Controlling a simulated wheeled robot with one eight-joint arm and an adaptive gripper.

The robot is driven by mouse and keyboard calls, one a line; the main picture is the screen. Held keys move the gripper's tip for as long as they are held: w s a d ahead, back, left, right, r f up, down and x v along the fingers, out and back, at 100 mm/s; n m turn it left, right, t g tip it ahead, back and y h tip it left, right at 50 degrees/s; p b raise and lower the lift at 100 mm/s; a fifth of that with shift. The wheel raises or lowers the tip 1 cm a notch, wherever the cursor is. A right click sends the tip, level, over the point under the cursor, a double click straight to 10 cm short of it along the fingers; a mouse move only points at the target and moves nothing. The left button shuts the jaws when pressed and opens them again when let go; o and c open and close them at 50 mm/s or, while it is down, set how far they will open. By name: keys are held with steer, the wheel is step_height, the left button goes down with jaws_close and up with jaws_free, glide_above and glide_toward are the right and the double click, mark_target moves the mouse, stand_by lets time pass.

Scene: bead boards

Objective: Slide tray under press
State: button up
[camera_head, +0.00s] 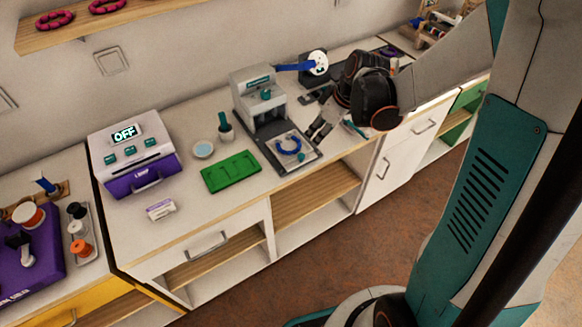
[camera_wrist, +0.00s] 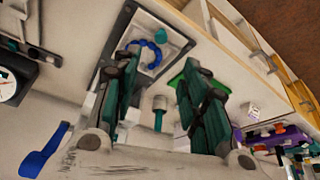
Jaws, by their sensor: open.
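The press (camera_head: 262,100) is a grey machine with a blue lever on the counter in the head view. Its tray (camera_head: 297,160) is a pale plate with a blue bead ring on it, out in front of the press on a dark base. My gripper (camera_head: 318,132) is open and empty, just right of the tray. In the wrist view the tray (camera_wrist: 172,45) shows beyond and between the spread fingertips of my gripper (camera_wrist: 161,62). I cannot tell whether a finger touches it. The press's blue lever (camera_wrist: 45,150) shows at lower left there.
A purple and white machine reading OFF (camera_head: 133,160) stands further left. The counter's front edge is close to the tray. A round dial (camera_head: 317,63) stands behind my gripper.

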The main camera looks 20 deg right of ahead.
steer(key=b, duration=0.5)
glide_toward(301, 155)
steer(key=x, duration=0.8)
steer(key=shift+s+d+f, duration=0.1)
steer(key=shift+f, duration=0.05)
jaws_close()
